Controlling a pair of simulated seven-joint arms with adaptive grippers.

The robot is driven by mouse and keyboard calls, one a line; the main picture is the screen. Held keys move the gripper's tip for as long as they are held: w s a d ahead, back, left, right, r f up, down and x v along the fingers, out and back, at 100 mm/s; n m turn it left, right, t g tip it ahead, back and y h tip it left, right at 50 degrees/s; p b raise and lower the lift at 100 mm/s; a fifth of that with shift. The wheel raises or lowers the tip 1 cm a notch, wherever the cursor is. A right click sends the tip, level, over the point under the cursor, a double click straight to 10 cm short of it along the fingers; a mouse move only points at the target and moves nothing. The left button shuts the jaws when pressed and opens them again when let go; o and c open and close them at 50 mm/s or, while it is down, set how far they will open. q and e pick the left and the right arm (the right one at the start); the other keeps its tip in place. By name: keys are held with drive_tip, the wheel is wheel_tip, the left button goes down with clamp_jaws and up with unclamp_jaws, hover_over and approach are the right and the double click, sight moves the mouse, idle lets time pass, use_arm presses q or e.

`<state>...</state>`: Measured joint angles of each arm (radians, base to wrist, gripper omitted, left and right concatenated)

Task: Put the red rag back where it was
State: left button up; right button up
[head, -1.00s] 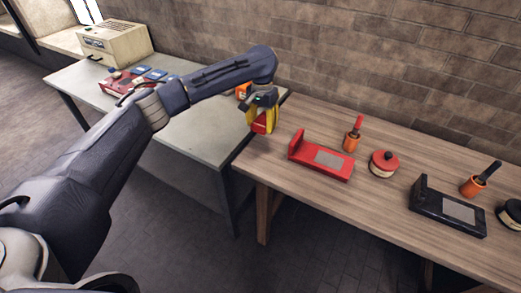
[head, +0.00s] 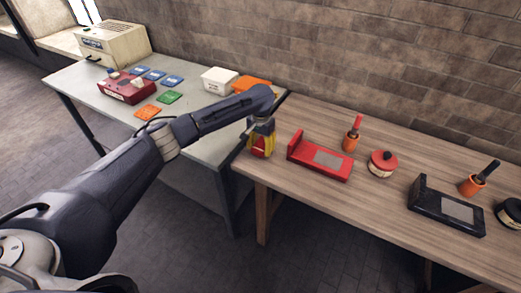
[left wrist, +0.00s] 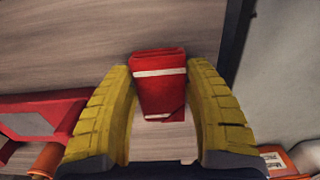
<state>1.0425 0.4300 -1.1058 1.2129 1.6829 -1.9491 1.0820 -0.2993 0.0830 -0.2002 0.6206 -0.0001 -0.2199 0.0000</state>
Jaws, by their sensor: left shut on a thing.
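The red rag (left wrist: 160,85) is a folded red cloth with a white stripe, between the yellow fingers of my left gripper (left wrist: 165,95) in the left wrist view. In the head view my left gripper (head: 262,148) points down at the left end of the wooden table (head: 300,195), left of a red stand (head: 320,157). It is shut on the rag, which is mostly hidden by the fingers there. I cannot tell whether the rag touches the tabletop. My right gripper is not in view.
On the wooden table are an orange holder with a red handle (head: 351,140), a red-lidded tin (head: 382,164) and a black stand (head: 446,211). The grey table (head: 205,148) adjoins on the left, with a white box (head: 219,80) and an orange box (head: 250,84).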

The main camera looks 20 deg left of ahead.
sight(261, 146)
use_arm(q)
drive_tip(key=shift+f, duration=0.7)
drive_tip(key=shift+f, duration=0.15)
drive_tip(key=o, duration=1.1)
wheel_tip(261, 146, up, 12)
drive_tip(key=shift+r, duration=0.15)
